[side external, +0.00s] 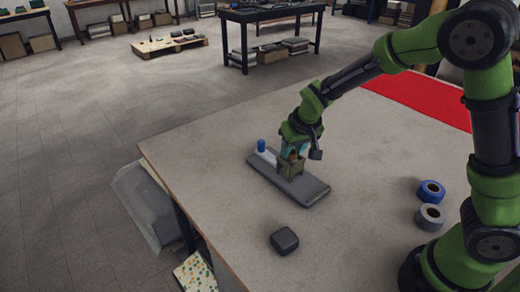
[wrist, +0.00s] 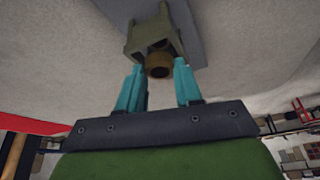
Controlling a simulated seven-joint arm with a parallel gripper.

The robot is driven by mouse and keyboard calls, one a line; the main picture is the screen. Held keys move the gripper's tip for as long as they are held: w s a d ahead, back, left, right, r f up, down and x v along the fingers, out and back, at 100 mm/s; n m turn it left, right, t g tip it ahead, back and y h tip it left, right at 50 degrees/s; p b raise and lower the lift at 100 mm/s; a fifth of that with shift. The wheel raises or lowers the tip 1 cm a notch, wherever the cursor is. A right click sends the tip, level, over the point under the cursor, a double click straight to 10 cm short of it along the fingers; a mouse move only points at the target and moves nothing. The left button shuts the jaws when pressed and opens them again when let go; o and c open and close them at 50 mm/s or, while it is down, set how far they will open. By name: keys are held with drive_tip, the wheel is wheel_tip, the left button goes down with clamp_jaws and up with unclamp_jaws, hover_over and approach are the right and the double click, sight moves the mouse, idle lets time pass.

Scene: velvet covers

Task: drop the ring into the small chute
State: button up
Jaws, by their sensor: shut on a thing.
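My gripper (wrist: 158,66) has teal fingers and is shut on a brown ring (wrist: 158,70), which sits between the fingertips in the wrist view. The small chute (wrist: 133,45) is an olive, box-like piece just beyond the ring. In the side view the chute (side external: 290,168) stands on a long dark grey base (side external: 312,190), with my gripper (side external: 296,150) right over it. The ring is close to the chute's open end; I cannot tell whether it touches or is partly inside. My fingers hide part of the chute's top in the side view.
A blue cylinder (side external: 261,146) stands at the far left end of the base. A dark grey block (side external: 284,240) lies in front. A blue roll (side external: 431,191) and a grey roll (side external: 430,217) lie at right. A red mat (side external: 420,97) covers the back right; the table is otherwise clear.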

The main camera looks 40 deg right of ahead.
drive_tip(key=o, duration=1.1)
drive_tip(key=shift+r, duration=3)
drive_tip(key=shift+s, duration=0.1)
